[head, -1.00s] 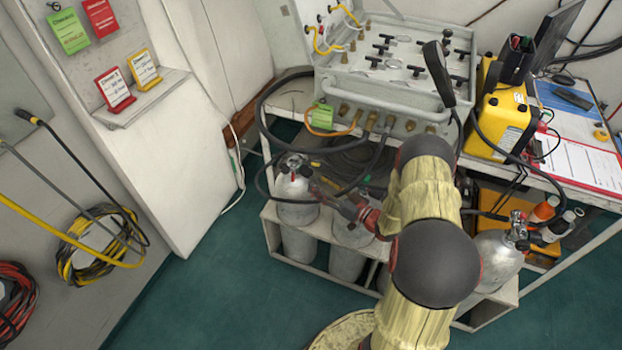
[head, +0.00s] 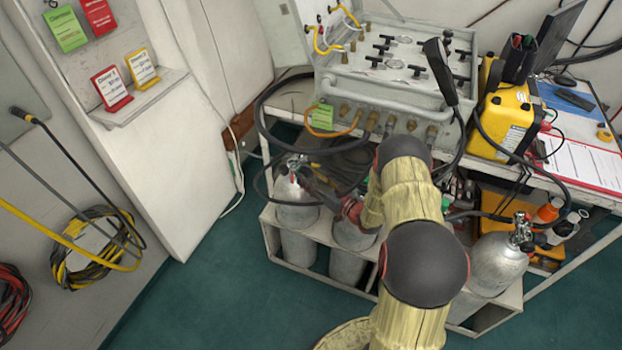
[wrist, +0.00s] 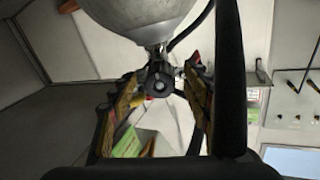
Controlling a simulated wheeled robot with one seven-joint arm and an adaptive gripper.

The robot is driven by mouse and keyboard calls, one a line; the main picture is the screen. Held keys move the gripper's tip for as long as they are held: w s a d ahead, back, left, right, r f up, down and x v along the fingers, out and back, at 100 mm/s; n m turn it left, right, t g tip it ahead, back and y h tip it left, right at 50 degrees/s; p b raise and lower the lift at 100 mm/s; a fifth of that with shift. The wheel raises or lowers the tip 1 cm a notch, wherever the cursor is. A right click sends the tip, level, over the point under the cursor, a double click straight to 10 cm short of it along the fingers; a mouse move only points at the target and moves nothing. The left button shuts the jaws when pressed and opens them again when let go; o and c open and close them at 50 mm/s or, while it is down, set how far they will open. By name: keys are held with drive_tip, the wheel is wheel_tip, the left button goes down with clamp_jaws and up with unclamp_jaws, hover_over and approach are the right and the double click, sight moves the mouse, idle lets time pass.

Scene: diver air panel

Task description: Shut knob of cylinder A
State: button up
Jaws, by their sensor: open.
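The leftmost grey cylinder (head: 296,205) stands in the rack with its metal valve (head: 296,163) on top; I take it as cylinder A, though no letter is readable. In the wrist view this cylinder (wrist: 145,15) hangs from the top edge, its valve pointing down. The valve's round black knob (wrist: 160,82) faces the camera between the fingertips. My gripper (wrist: 164,75) is open, one finger on each side of the knob; I cannot tell whether either touches it. In the head view my gripper (head: 309,182) is beside the valve, its fingers small and partly unclear.
A second cylinder (head: 352,236) stands to the right, partly behind my arm; another (head: 498,262) is at the rack's right end. Dark hoses (head: 262,125) loop from the panel (head: 390,85) around the valve. Open green floor lies left of the rack (head: 268,240).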

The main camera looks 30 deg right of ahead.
drive_tip(key=shift+c, duration=0.8)
drive_tip(key=c, duration=1)
drive_tip(key=shift+m, duration=0.3)
